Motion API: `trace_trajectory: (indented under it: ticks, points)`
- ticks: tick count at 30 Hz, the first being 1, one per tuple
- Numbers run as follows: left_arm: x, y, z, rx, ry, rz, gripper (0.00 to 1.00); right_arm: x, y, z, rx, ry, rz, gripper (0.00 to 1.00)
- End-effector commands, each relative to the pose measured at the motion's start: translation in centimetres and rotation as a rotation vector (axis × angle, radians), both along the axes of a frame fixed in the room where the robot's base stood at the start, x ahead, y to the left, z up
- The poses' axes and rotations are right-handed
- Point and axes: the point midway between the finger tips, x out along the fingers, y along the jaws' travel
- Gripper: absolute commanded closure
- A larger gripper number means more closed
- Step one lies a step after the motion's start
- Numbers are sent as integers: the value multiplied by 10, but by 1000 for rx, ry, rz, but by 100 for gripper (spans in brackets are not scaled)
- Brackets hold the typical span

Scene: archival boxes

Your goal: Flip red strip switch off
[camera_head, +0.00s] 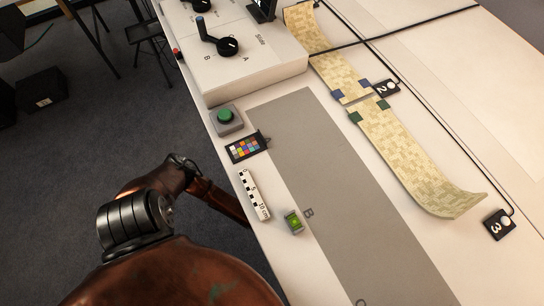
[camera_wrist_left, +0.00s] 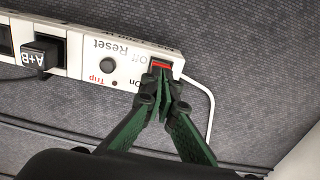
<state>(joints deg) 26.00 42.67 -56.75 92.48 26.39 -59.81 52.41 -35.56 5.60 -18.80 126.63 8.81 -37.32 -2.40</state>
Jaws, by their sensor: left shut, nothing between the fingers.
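In the left wrist view, a white power strip (camera_wrist_left: 94,61) runs across the upper part against a grey, fabric-like surface. Its red switch (camera_wrist_left: 160,66) sits near its right end, beside the printed "On", "Off" and "Reset" labels. My left gripper (camera_wrist_left: 163,82) has green-padded fingers that meet at the tips. The tips are right at the switch's lower edge and hide part of it. I cannot tell whether they touch it. Nothing is held. In the head view my left arm shows at the lower left, but the strip does not show. My right gripper is out of view.

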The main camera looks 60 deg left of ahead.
Motion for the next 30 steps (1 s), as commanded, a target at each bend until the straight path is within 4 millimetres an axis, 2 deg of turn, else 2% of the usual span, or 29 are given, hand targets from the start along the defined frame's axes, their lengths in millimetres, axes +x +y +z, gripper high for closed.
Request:
trace_trajectory:
  ticks: [30]
  points:
    - [0,0,-15,0,0,0,100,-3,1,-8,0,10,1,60]
